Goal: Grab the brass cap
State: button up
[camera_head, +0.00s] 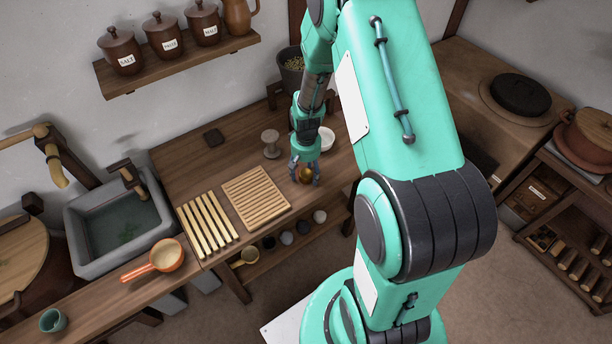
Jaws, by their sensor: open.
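A small rounded brass-brown thing (305,174), which looks like the brass cap, is on the wooden counter just right of the slatted wooden board. My gripper (304,180) points down over it, with its open fingers on either side of it. The fingers partly hide it. I cannot tell whether they touch it.
The slatted board (256,197) lies close at the left. A pale spool-shaped stand (270,143) and a white bowl (325,138) stand behind my gripper. An orange pan (165,256) sits by the grey sink (83,254).

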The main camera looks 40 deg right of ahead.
aim_at(306, 173)
jog(key=c, duration=1.3)
jog(key=shift+o, duration=0.2)
jog(key=shift+r, duration=0.45)
notch_tip(306, 173, up, 3)
jog(key=shift+r+p, duration=0.1)
jog(key=shift+p, duration=0.65)
jog(key=s+a+p, duration=0.1)
jog(key=s+a, duration=0.1)
jog(key=s, duration=0.5)
jog(key=s+a+p, duration=0.1)
jog(key=s+a, duration=0.2)
jog(key=s, duration=0.5)
jog(key=shift+a+r, duration=0.15)
jog(key=shift+r, duration=0.3)
